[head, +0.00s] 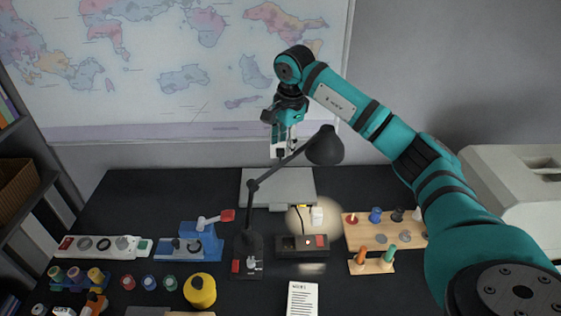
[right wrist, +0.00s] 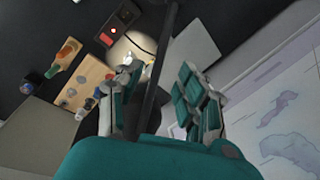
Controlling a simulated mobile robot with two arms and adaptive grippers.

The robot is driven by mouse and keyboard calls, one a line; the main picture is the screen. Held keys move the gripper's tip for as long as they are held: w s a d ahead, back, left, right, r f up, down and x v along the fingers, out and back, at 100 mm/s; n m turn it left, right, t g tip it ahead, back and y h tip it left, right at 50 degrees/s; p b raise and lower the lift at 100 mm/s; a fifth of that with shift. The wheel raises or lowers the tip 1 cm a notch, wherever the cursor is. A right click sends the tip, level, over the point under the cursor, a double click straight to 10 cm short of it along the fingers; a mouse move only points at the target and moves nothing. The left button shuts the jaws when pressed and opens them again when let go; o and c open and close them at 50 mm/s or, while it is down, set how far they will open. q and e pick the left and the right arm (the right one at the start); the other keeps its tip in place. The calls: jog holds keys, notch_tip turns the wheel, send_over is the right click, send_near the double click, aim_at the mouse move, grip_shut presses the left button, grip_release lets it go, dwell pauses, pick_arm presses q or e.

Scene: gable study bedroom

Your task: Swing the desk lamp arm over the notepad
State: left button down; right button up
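The black desk lamp (head: 249,243) stands on the desk, its jointed arm rising and slanting right to the shade (head: 325,147). Its light falls around a small white object behind a dark switch box, not on the notepad. The white notepad (head: 302,298) with printed lines lies at the bottom edge of the head view, front of the lamp. My right gripper (head: 283,150) is at the lamp's upper arm from above. In the right wrist view the dark lamp arm (right wrist: 157,75) passes between its spread fingers (right wrist: 158,90), with a gap on the right. My left gripper is not in view.
The dark switch box (head: 302,245) with a red button sits right of the lamp base. A grey panel (head: 258,190) lies behind. A wooden peg rack (head: 368,238) stands right, a blue device (head: 192,245) and yellow spool (head: 200,291) left. A map covers the wall behind.

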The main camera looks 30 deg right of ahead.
aim_at(281, 162)
jog(key=f, duration=0.2)
jog(key=w+f+p, duration=0.1)
jog(key=f, duration=0.2)
jog(key=f+p, duration=0.1)
jog(key=f, duration=0.1)
jog(key=shift+w+f, duration=0.25)
jog(key=shift+f, duration=0.15)
jog(key=shift+w+f, duration=0.15)
jog(key=shift+f, duration=0.6)
grip_shut()
